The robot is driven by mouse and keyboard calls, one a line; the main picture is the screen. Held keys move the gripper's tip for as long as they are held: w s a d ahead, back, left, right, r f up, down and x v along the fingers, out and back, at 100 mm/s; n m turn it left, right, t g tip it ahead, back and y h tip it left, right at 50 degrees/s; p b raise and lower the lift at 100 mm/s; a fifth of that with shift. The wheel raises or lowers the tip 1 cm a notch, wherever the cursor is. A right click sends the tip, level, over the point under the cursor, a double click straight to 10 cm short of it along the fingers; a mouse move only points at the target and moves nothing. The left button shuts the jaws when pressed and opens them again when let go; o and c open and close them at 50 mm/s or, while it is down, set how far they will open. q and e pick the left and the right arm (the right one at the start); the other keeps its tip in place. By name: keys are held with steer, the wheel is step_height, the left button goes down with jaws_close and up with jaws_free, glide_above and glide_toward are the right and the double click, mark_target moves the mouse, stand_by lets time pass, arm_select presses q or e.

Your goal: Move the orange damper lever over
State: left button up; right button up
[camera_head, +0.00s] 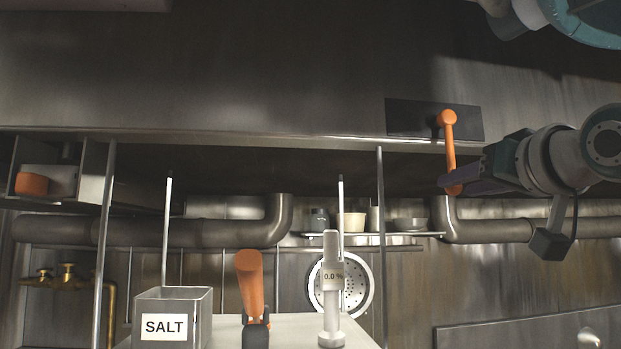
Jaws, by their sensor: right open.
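The orange damper lever (449,148) hangs almost straight down from its round pivot on a dark plate at the edge of the steel hood. My right gripper (452,184) comes in from the right at the lever's lower end. Its jaws are open, with the fingers beside or around the lever tip; I cannot tell whether they touch it. My left gripper is out of the picture.
A steel box labelled SALT (173,316), an orange-handled tool (250,290) and an upright grey device reading 0.0 % (332,300) stand on the counter below. Thin vertical rods, pipes and a small shelf (400,234) lie behind. The hood face (250,90) is bare.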

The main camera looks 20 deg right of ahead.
steer(key=shift+x, duration=0.8)
steer(key=c, duration=0.7)
steer(key=a, duration=0.2)
steer(key=w+a, duration=0.1)
steer(key=shift+a+r, duration=0.15)
steer(key=shift+r, duration=0.15)
steer(key=shift+a, duration=0.1)
steer(key=shift+w+a+r, duration=0.15)
steer(key=shift+a+r, duration=0.1)
steer(key=shift+a, duration=0.25)
steer(key=shift+w+a+r, duration=0.15)
steer(key=shift+a+r, duration=0.15)
steer(key=shift+a, duration=0.25)
steer(key=o, duration=1.1)
steer(key=shift+c, duration=0.2)
